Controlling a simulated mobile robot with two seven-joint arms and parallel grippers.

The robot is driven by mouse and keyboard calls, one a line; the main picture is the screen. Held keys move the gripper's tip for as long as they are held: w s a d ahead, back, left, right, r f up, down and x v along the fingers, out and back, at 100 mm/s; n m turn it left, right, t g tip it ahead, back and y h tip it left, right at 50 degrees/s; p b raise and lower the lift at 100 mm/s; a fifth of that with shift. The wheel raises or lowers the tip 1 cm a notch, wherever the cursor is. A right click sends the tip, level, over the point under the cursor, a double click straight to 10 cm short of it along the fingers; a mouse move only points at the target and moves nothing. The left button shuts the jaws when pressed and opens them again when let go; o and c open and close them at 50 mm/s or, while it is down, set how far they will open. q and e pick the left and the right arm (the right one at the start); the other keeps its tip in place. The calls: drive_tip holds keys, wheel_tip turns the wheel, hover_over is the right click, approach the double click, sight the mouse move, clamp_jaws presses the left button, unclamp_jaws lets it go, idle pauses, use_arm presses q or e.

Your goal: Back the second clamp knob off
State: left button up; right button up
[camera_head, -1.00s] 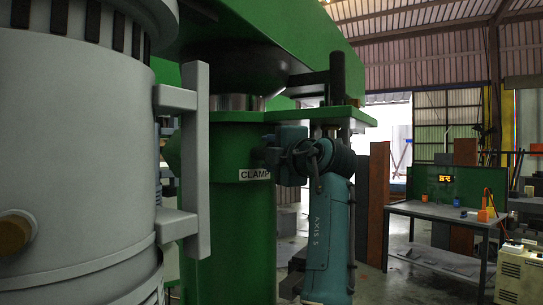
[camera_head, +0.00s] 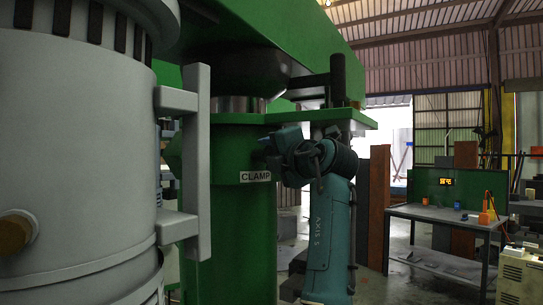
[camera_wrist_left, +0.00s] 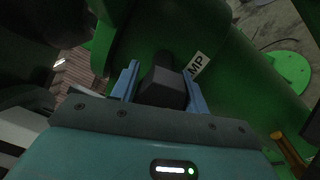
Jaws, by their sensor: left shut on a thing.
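The dark clamp knob (camera_wrist_left: 163,88) sits between the two blue fingers of my left gripper (camera_wrist_left: 163,78) in the left wrist view. The fingers are shut on it, one at each side. The knob is on the green column (camera_head: 240,225), beside the white CLAMP label (camera_head: 255,176); the label partly shows in the left wrist view (camera_wrist_left: 197,66). In the head view my left gripper (camera_head: 268,145) is at the column's right side, tilted, and the knob is mostly hidden there. My right gripper is not in view.
A large grey vessel (camera_head: 80,150) with a pale upright handle (camera_head: 196,160) fills the left side. The green machine arm (camera_head: 290,25) spans overhead. A workbench (camera_head: 440,212) stands at the far right, with open floor before it.

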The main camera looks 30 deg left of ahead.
use_arm(q)
drive_tip(key=shift+f, duration=0.3)
drive_tip(key=o, duration=1)
drive_tip(key=shift+r, duration=0.2)
drive_tip(key=shift+c, duration=0.2)
drive_tip(key=b+v, duration=0.3)
drive_tip(key=v, duration=1)
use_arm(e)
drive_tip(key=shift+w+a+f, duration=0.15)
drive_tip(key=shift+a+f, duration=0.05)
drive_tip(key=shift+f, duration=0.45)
use_arm(q)
drive_tip(key=shift+w, duration=0.1)
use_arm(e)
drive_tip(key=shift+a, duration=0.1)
